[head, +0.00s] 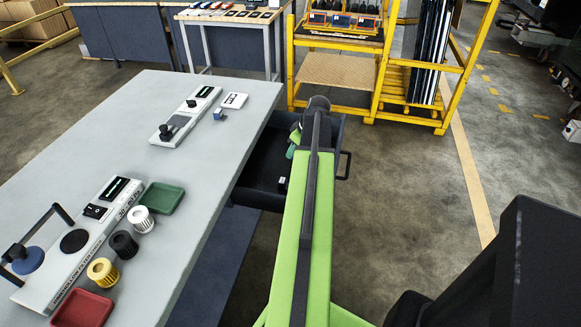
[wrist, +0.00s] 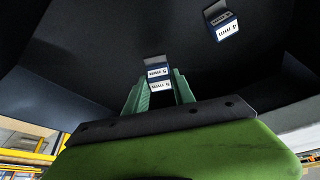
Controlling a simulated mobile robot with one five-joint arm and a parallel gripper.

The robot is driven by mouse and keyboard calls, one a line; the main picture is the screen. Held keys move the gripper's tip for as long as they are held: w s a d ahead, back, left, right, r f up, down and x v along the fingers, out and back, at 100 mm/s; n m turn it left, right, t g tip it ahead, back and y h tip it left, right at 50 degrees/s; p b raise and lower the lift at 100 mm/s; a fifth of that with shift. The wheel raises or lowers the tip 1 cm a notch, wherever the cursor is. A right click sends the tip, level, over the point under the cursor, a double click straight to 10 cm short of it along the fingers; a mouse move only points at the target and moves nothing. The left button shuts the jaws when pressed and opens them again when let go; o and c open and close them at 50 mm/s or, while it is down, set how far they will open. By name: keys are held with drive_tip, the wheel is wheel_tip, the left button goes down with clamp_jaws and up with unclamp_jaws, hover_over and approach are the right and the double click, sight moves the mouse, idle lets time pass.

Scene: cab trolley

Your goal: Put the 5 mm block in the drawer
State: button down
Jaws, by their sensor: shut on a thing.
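The 5 mm block (wrist: 159,74), blue and grey with white labels reading "5 mm", is between the green fingers of my gripper (wrist: 158,92) in the wrist view. The gripper is shut on it. The open dark drawer (head: 258,197) sticks out from the right side of the bench in the head view, and its dark inside (wrist: 80,60) fills much of the wrist view. My gripper (head: 292,145) is at the drawer, mostly hidden by my arm in the head view. I cannot tell whether the block touches the drawer floor.
A 4 mm block (wrist: 224,27) lies in the drawer, apart from my gripper. A small blue-grey block (head: 219,115) stands on the grey bench (head: 190,190) beside a white device (head: 187,115). Green (head: 164,198) and red (head: 82,309) trays lie nearer. A yellow rack (head: 338,70) stands behind.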

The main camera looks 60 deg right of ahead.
drive_tip(key=shift+w+a+f, duration=0.1)
drive_tip(key=shift+w+f, duration=0.2)
drive_tip(key=shift+w, duration=0.25)
wheel_tip(320, 180, down, 4)
drive_tip(key=b, duration=0.4)
drive_tip(key=shift+f, duration=0.15)
drive_tip(key=shift+r, duration=0.2)
drive_tip(key=shift+f, duration=0.1)
drive_tip(key=c, duration=1.5)
unclamp_jaws()
drive_tip(key=shift+f, duration=0.1)
drive_tip(key=o, duration=0.4)
drive_tip(key=shift+o, duration=0.2)
